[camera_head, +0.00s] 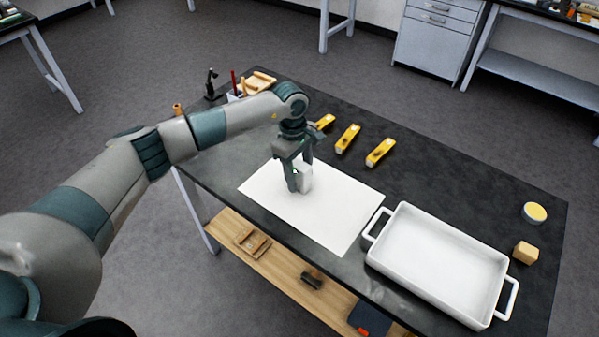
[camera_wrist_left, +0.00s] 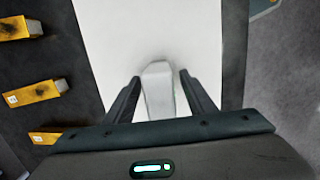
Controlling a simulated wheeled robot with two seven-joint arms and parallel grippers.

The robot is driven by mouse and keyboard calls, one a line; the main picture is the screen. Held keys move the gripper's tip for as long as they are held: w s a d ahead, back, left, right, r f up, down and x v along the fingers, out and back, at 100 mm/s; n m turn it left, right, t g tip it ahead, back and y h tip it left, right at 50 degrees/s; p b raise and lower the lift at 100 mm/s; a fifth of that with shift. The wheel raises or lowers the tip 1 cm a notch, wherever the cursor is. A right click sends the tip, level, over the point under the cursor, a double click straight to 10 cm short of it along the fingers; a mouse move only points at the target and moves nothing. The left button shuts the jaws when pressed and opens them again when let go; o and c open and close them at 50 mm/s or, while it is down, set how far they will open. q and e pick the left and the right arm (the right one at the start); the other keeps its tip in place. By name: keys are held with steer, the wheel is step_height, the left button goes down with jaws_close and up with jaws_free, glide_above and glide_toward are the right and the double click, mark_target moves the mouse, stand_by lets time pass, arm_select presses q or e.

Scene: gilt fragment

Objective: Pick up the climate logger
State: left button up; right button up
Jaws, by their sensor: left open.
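The climate logger looks to be the small white block (camera_head: 306,175) standing on the white sheet (camera_head: 345,212) on the dark table. In the left wrist view the white block (camera_wrist_left: 158,88) stands between the two dark fingers, with a narrow gap at each side. My left gripper (camera_head: 298,183) points down at the sheet with its fingers around the block. It is open, and its fingers partly hide the block in the head view. My right gripper is not in view.
A white two-handled tray (camera_head: 376,253) stands right of the sheet. Several yellow clamp-like tools (camera_head: 347,138) lie behind it. A round yellow-topped tin (camera_head: 535,212) and a tan block (camera_head: 525,252) are at the right. A wooden shelf (camera_head: 285,268) lies below the table.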

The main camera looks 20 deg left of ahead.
mark_target(299, 164)
arm_select(q)
steer(key=shift+f, duration=0.15)
stand_by(0.3)
steer(key=c, duration=1.2)
steer(key=shift+r+b, duration=0.65)
steer(key=shift+r, duration=0.05)
step_height(299, 164, up, 2)
steer(key=shift+w+r+b, duration=0.1)
steer(key=shift+b, duration=0.65)
steer(key=s+d+r+b, duration=0.4)
steer(key=s+d+r, duration=0.3)
steer(key=s, duration=0.2)
steer(key=shift+s+r+b, duration=0.2)
steer(key=shift+r+b, duration=0.1)
steer(key=shift+b, duration=0.05)
